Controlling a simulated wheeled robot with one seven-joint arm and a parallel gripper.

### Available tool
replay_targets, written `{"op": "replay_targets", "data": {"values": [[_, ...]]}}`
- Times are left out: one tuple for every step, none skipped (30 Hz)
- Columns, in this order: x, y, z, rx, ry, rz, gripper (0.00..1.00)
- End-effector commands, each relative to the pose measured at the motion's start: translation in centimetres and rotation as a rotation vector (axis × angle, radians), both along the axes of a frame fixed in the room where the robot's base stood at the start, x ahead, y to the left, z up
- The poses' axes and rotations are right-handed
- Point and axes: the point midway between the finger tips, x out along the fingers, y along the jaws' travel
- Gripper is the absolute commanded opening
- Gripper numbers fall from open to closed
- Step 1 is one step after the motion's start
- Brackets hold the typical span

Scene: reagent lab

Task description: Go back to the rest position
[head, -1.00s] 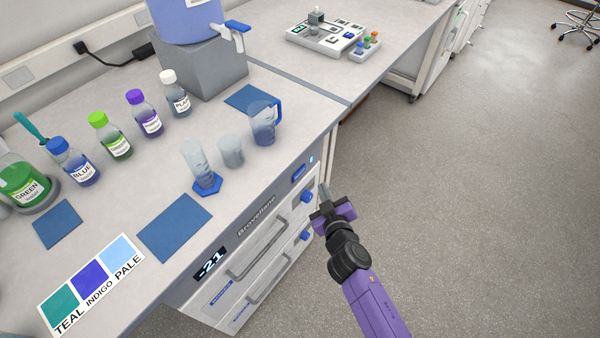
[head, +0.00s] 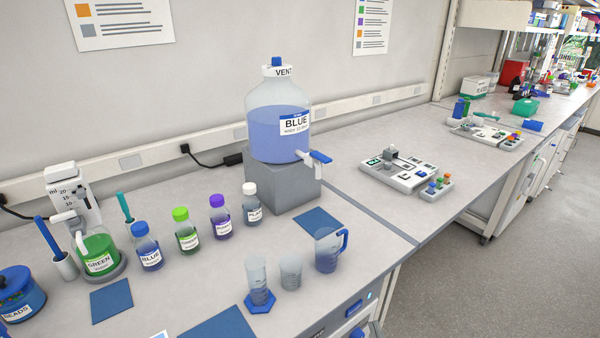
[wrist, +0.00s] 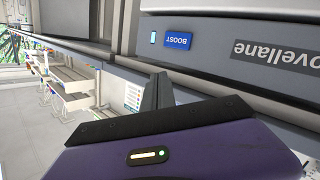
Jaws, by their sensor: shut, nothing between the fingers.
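My gripper (wrist: 158,92) shows in the wrist view as a purple body with dark fingers, shut and empty. The gripper and arm are out of the head view, apart from a possible sliver at the bottom edge that I cannot make out clearly. No rest position marker shows in either view.
On the bench (head: 370,230) stand a blue carboy (head: 279,125) on a grey block (head: 285,186), a beaker jug (head: 328,250), a graduated cylinder (head: 258,284) and several capped bottles. The floor (head: 470,285) at the right is clear.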

Motion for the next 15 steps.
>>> {"op": "replay_targets", "data": {"values": [[-1.8,0.1,0.5,0.019,-0.011,0.008,0.0],[-2.7,0.2,0.8,0.031,-0.02,0.013,0.0],[-4.0,0.3,1.2,0.047,-0.028,0.02,0.0],[-5.1,0.3,1.6,0.058,-0.034,0.024,0.0],[-6.2,0.3,1.9,0.071,-0.041,0.028,0.0],[-7.8,0.4,2.4,0.088,-0.048,0.033,0.0],[-9.0,0.4,2.8,0.102,-0.054,0.035,0.0],[-10.3,0.4,3.3,0.116,-0.059,0.037,0.0],[-12.1,0.3,3.8,0.134,-0.063,0.04,0.0],[-13.4,0.3,4.3,0.148,-0.068,0.041,0.0],[-14.6,0.2,4.8,0.163,-0.072,0.041,0.0],[-16.3,0.1,5.5,0.179,-0.075,0.04,0.0],[-17.5,0.1,6.0,0.193,-0.077,0.04,0.0],[-18.7,0.0,6.5,0.206,-0.079,0.037,0.0],[-20.2,-0.1,7.3,0.222,-0.08,0.034,0.0]]}}
